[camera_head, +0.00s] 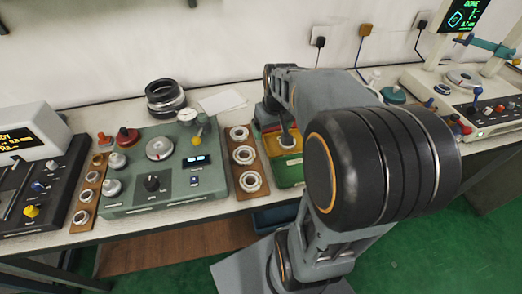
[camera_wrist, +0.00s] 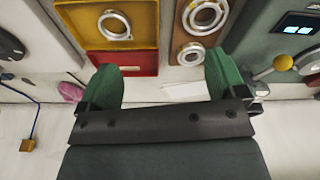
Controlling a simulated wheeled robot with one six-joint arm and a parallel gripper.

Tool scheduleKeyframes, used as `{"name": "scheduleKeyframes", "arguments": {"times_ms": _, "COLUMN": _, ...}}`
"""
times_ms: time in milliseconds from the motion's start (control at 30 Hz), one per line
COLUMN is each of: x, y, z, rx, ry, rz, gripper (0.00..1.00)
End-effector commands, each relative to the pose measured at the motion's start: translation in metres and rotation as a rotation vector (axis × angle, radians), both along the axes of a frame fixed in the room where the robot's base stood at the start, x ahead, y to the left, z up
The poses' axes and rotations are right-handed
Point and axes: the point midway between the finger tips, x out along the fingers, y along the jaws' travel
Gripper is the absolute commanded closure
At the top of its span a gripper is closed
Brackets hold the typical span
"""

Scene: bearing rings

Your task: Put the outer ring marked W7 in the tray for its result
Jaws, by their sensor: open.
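My gripper (camera_wrist: 162,70) shows in the wrist view with its two green fingers spread and nothing between them. A metal ring (camera_wrist: 115,25) lies in the yellow section (camera_wrist: 146,20) of the sorting trays, ahead of the left finger. The red section (camera_wrist: 125,65) is nearer and looks empty. In the head view the green section (camera_head: 287,175) is at the front, and my arm hides part of the trays. A brown board (camera_head: 238,132) beside the trays holds several rings; two rings, a larger one (camera_wrist: 205,15) and a smaller one (camera_wrist: 190,53), show in the wrist view. No W7 mark is legible.
A green gauge unit (camera_head: 140,205) with knobs stands left of the brown board. Another ring board (camera_head: 77,222) lies farther left. Dark stacked rings (camera_head: 165,98) and a white sheet (camera_head: 222,101) are behind. A lit instrument (camera_head: 490,115) stands right.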

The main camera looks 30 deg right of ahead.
Motion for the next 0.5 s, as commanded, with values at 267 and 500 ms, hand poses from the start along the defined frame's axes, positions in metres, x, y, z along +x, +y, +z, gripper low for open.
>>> {"name": "scheduleKeyframes", "arguments": {"times_ms": 267, "x": -0.065, "y": 0.093, "z": 0.003, "rx": 0.008, "ry": -0.083, "rz": 0.057, "gripper": 0.10}}
{"name": "scheduleKeyframes", "arguments": {"times_ms": 500, "x": -0.086, "y": 0.112, "z": -0.003, "rx": 0.019, "ry": -0.106, "rz": 0.065, "gripper": 0.10}}
